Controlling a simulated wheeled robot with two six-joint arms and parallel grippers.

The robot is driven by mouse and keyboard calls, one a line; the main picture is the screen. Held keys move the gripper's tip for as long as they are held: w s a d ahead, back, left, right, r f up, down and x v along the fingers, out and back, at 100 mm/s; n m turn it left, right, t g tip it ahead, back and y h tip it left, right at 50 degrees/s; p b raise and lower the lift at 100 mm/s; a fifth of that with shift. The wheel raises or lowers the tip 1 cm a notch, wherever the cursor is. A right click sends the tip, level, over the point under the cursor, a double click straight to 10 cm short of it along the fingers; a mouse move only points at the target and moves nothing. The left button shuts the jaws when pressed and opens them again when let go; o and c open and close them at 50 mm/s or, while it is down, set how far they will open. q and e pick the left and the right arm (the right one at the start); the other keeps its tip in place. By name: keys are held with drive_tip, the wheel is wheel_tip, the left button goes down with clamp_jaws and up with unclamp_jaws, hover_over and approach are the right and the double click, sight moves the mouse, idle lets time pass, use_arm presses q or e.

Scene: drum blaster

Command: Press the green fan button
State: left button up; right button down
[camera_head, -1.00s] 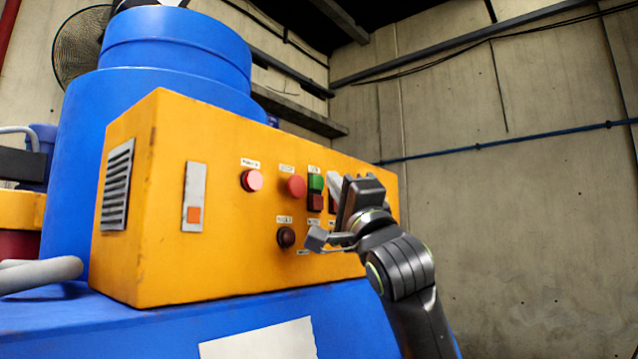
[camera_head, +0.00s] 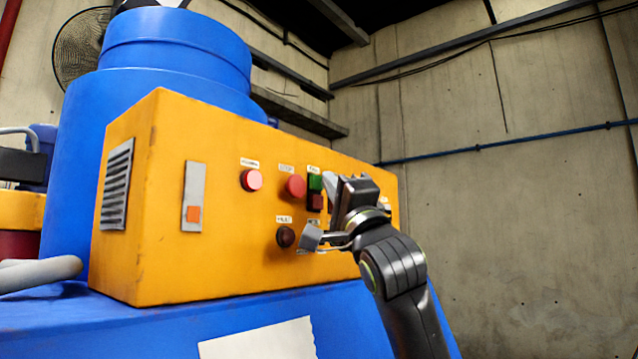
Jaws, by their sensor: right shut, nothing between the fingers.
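The green button (camera_head: 315,182) is the upper half of a two-part switch on the front of the yellow control box (camera_head: 230,140); a dark red half sits directly below it. My right gripper (camera_head: 310,238) is shut and empty. The dark block on my right wrist stands close to the right of the green button and hides part of the panel. I cannot tell whether the fingertips touch the panel. My left gripper is not in view.
A pink-red button (camera_head: 251,180) and a red button (camera_head: 296,186) are left of the switch. A plate with an orange square (camera_head: 194,198) is further left. The box stands on a blue surface (camera_head: 170,322). Free room lies right of the box.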

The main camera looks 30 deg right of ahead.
drive_tip(key=shift+w+a, duration=0.2)
drive_tip(key=shift+w, duration=0.25)
idle(0.4)
drive_tip(key=shift+s, duration=0.15)
drive_tip(key=shift+s+d+b, duration=0.35)
drive_tip(key=shift+s+b, duration=0.3)
drive_tip(key=shift+b, duration=0.05)
drive_tip(key=s+b, duration=0.1)
drive_tip(key=s+d+b, duration=0.1)
drive_tip(key=s, duration=0.1)
drive_tip(key=s+d+b, duration=0.1)
drive_tip(key=shift+s, duration=0.35)
drive_tip(key=shift+w+a+f, duration=0.1)
idle(0.8)
